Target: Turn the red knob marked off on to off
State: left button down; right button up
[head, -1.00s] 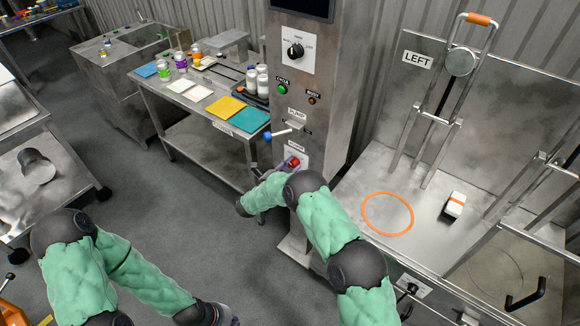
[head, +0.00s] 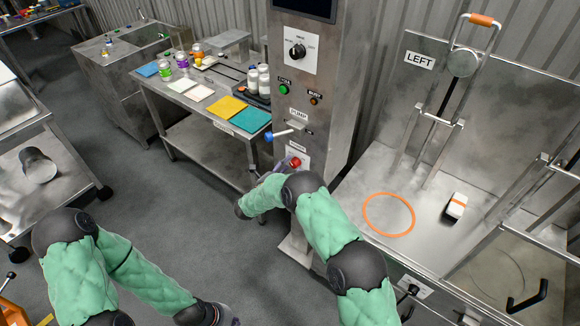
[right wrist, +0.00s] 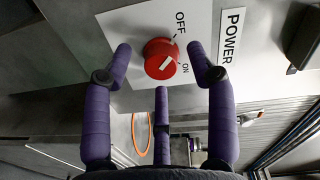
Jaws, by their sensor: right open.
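The red knob (head: 295,162) is on the front of the grey machine column, low on its panel. In the right wrist view the red knob (right wrist: 160,60) has a white pointer mark, which slants toward the ON label (right wrist: 185,68); the OFF label (right wrist: 180,22) is above. My right gripper (right wrist: 158,62) is open, with purple fingers spread on either side of the knob and a third finger below it. I cannot tell whether any finger touches it. In the head view the right gripper is mostly hidden by its own arm. My left gripper (head: 222,316) is cut off at the bottom edge.
A blue-tipped lever (head: 279,134), a green button (head: 284,89) and a black selector (head: 297,51) sit above the knob. A steel bench with an orange ring (head: 388,214) is to the right. A side table with mats (head: 227,107) and bottles is at left. The floor between is clear.

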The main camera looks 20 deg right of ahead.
jog(key=v, duration=1)
jog(key=shift+s+a, duration=0.2)
jog(key=shift+a, duration=0.15)
